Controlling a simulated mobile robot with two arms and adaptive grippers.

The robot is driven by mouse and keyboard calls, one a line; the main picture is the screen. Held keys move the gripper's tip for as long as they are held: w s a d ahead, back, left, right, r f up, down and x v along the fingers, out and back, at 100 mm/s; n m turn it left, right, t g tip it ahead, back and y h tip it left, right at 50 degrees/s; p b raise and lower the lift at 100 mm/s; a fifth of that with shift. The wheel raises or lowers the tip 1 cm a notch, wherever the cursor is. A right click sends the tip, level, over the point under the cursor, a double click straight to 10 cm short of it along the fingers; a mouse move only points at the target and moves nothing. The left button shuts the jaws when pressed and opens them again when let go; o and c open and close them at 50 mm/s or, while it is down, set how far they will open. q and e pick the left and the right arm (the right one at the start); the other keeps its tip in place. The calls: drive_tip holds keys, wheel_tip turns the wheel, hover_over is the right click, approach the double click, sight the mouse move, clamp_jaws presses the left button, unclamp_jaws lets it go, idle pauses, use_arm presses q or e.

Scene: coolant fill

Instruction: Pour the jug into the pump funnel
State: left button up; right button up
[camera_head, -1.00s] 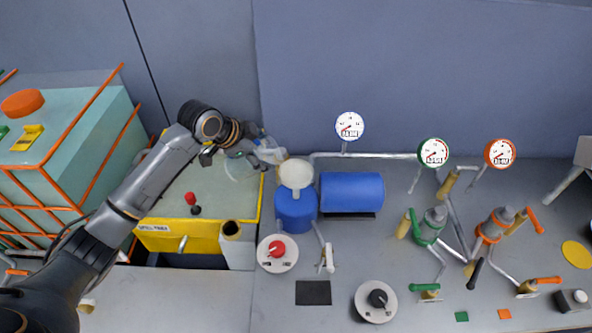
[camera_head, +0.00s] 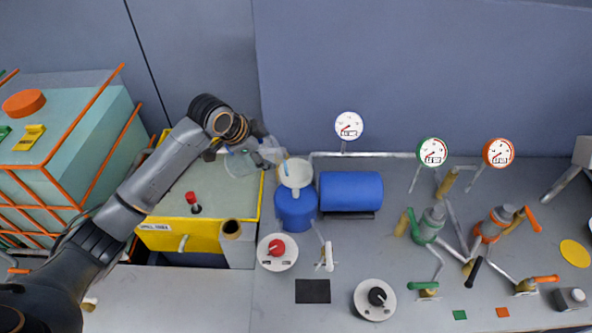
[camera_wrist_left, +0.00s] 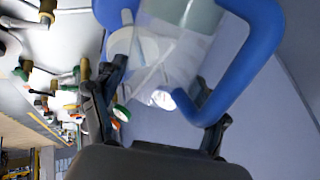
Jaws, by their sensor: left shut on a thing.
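The jug (camera_head: 270,152) is clear, with a blue handle (camera_wrist_left: 262,40) that fills the right of the left wrist view; its clear body (camera_wrist_left: 170,50) is in the upper middle. My left gripper (camera_head: 262,146) is shut on the jug and holds it tilted, up and left of the cream pump funnel (camera_head: 295,173). A thin blue streak of liquid (camera_head: 285,167) runs from the jug's lip to the funnel. The funnel sits on top of the blue pump (camera_head: 296,210). My gripper hides part of the jug. My right gripper is not seen.
A yellow-sided tank (camera_head: 205,237) with a red knob stands left of the pump. A blue cylinder (camera_head: 351,191) lies close right of the funnel. Gauges, pipes and valves fill the right side. A grey wall rises behind.

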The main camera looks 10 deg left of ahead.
use_arm(q)
drive_tip(key=shift+w, duration=0.15)
drive_tip(key=shift+s+d+r+y, duration=0.1)
drive_tip(key=shift+s+r+y, duration=0.1)
drive_tip(key=shift+y, duration=0.1)
drive_tip(key=shift+w+f, duration=0.1)
drive_tip(key=shift+w, duration=0.2)
drive_tip(key=shift+s, duration=0.1)
drive_tip(key=shift+s+d, duration=0.1)
drive_tip(key=shift+s, duration=0.05)
drive_tip(key=shift+w, duration=0.2)
idle(0.3)
